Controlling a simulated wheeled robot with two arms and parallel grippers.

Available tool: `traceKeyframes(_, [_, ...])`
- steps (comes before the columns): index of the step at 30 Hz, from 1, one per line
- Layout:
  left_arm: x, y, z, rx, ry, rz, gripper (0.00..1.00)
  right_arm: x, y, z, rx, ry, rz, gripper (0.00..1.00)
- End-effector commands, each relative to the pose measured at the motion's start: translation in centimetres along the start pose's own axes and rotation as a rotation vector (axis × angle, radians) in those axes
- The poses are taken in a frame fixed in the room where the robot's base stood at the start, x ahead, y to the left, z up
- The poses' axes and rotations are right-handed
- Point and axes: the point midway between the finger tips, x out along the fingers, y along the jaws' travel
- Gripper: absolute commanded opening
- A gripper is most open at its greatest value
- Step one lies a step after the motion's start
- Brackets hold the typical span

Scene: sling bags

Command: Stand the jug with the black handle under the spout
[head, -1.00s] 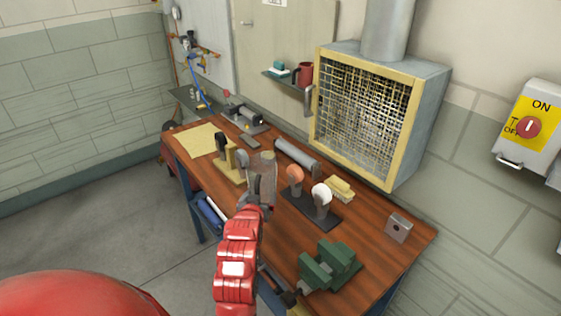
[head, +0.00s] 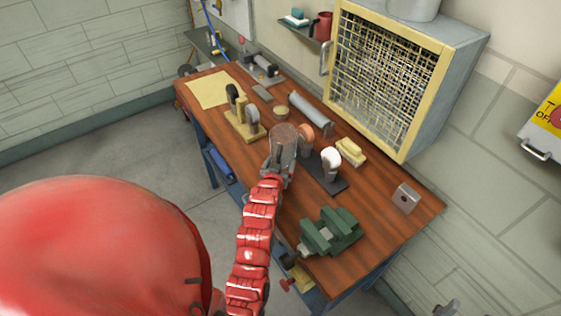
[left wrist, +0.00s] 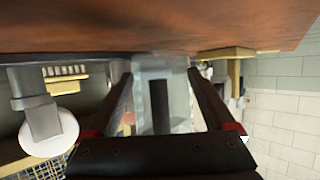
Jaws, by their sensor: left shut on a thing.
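A clear grey jug (head: 287,142) is in my left gripper (head: 279,160), over the middle of the bench. It is just left of an orange-topped knob. In the left wrist view the jug (left wrist: 182,90) is between the two fingers, with its dark upright handle (left wrist: 160,105) facing the camera; my left gripper (left wrist: 165,115) is shut on it. I cannot tell whether the jug's base touches the bench. I cannot make out the spout. A grey piece at the lower right edge looks like my right gripper (head: 447,308); its jaws cannot be made out.
On the wooden bench (head: 385,235) are a yellow stand with dark uprights (head: 243,122), a small round tin (head: 281,111), a grey cylinder (head: 311,113), a white knob (head: 331,161), a brush (head: 351,150) and a green vise (head: 330,232).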

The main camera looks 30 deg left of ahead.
Motion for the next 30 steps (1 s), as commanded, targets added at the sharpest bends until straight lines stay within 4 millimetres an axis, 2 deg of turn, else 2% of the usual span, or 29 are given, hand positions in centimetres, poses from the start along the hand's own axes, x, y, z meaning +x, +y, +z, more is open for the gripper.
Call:
traceKeyframes(3, [0.2, 0.0, 0.7, 0.000, -0.003, 0.000, 0.20, 0.4, 0.0, -0.1, 0.000, 0.000, 0.000, 0.50])
traceKeyframes(12, [0.4, 0.0, 1.0, 0.000, 0.000, 0.000, 0.20, -0.1, 0.0, 0.0, 0.000, 0.000, 0.000, 0.50])
traceKeyframes(13, [0.3, 0.0, 0.9, 0.000, 0.000, 0.000, 0.93, 0.0, 0.0, 0.0, 0.000, 0.000, 0.000, 0.50])
traceKeyframes(14, [0.3, 0.0, 0.8, 0.000, 0.000, 0.000, 0.98, 0.1, 0.0, 0.0, 0.000, 0.000, 0.000, 0.50])
traceKeyframes(24, [0.1, 0.0, 0.6, 0.000, 0.000, 0.000, 1.00, 0.3, 0.0, -0.1, 0.000, 0.000, 0.000, 0.50])
traceKeyframes(30, [-1.8, 0.1, 0.8, 0.000, 0.002, 0.001, 1.00, -0.7, 0.0, 0.1, 0.000, 0.000, 0.000, 0.50])
